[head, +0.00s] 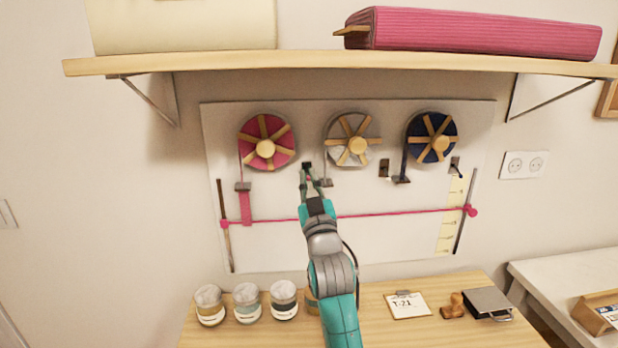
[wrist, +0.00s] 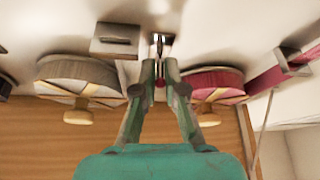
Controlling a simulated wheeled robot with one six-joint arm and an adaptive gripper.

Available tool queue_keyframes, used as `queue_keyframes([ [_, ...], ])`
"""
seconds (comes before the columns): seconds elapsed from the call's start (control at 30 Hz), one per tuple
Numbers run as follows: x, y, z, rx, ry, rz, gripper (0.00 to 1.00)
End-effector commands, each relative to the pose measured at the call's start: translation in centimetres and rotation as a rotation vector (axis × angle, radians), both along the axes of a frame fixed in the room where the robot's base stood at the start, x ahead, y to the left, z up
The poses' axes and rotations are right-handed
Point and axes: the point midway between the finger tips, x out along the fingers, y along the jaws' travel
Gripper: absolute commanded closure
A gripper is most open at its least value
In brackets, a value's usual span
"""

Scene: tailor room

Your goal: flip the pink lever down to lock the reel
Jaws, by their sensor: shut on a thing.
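The pink reel (head: 283,157) with wooden spokes is at the left of the wall board; it also shows at right in the wrist view (wrist: 216,78). Just right of it is a small dark lever mount (head: 307,165), seen in the wrist view as a metal bracket (wrist: 160,42). My gripper (head: 311,181) is at this mount, its fingers (wrist: 160,68) shut on the pink lever (wrist: 160,82). Only a little dark pink shows between the fingers, so the lever's exact angle cannot be told.
A grey-white reel (head: 337,155) and a navy reel (head: 416,128) sit to the right on the board (head: 390,240). A pink cord (head: 400,211) crosses below. A shelf (head: 330,63) overhangs the board. Several jars (head: 247,303) stand on the wooden table (head: 370,325).

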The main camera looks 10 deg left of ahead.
Motion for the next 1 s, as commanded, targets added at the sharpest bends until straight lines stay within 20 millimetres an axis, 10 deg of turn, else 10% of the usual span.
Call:
queue_keyframes([
  [1.0, 0.6, 0.2, -1.8, 0.114, -0.398, 0.001, 1.00],
])
